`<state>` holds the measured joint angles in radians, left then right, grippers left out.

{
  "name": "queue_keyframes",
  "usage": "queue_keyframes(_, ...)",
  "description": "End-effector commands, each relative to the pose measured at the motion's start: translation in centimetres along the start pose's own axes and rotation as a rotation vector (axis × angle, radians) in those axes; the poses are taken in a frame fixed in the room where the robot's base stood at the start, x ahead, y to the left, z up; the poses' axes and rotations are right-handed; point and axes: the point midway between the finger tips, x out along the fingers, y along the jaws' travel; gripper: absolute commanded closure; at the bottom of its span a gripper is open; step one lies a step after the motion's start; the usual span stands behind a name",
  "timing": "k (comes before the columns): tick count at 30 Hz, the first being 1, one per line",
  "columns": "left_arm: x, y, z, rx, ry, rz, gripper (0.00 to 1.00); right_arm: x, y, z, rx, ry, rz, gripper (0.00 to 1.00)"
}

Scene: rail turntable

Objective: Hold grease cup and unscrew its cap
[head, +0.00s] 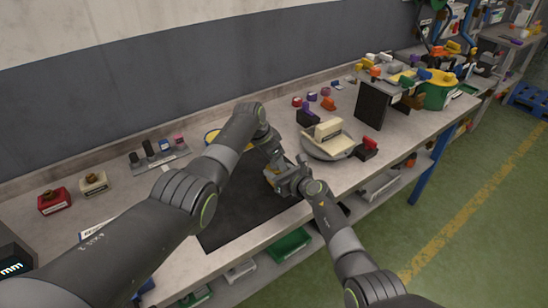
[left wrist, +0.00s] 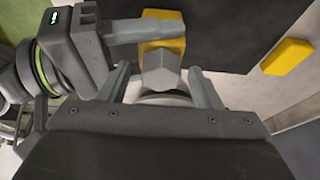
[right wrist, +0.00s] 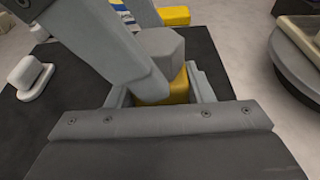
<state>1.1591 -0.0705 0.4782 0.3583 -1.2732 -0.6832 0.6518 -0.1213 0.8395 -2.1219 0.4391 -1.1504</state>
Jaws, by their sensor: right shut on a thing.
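The grease cup has a yellow body and a grey hexagonal cap. My right gripper (head: 284,178) is shut on the yellow body (left wrist: 165,27), over the black mat. In the right wrist view the body (right wrist: 175,92) shows between its fingers. My left gripper (left wrist: 164,84) is open, with a finger on either side of the grey cap (left wrist: 160,70) and a visible gap at each side. The cap also shows in the right wrist view (right wrist: 163,45), partly behind a left finger. In the head view the grippers hide most of the cup.
The black mat (head: 225,225) lies on the bench. A round turntable (head: 318,154) carrying a cream block is to the right. A yellow block (left wrist: 288,57) lies by the mat, and a pale grey piece (right wrist: 30,76) lies on it. A black upright panel (head: 371,104) stands farther right.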

Motion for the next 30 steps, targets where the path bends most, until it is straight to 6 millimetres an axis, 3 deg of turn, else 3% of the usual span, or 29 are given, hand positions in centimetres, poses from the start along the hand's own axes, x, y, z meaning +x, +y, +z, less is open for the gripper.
queue_keyframes(1, -0.02, 0.01, -0.02, 0.0, 0.0, 0.0, 0.49, 0.01, 0.0, 0.09, 0.0, -0.001, 0.0, 0.79)
queue_keyframes(11, -0.02, 0.03, -0.02, 0.0, 0.0, 0.0, 0.91, 0.01, -0.01, 0.09, 0.0, -0.001, 0.0, 0.79)
queue_keyframes(16, 0.05, 0.22, -0.07, -0.065, 0.001, -0.027, 0.92, 0.01, -0.02, 0.09, 0.0, -0.002, -0.001, 0.79)
queue_keyframes(30, 0.09, 0.67, -0.17, -0.455, 0.0, -0.187, 0.92, 0.01, -0.02, 0.11, 0.002, -0.002, 0.0, 0.79)
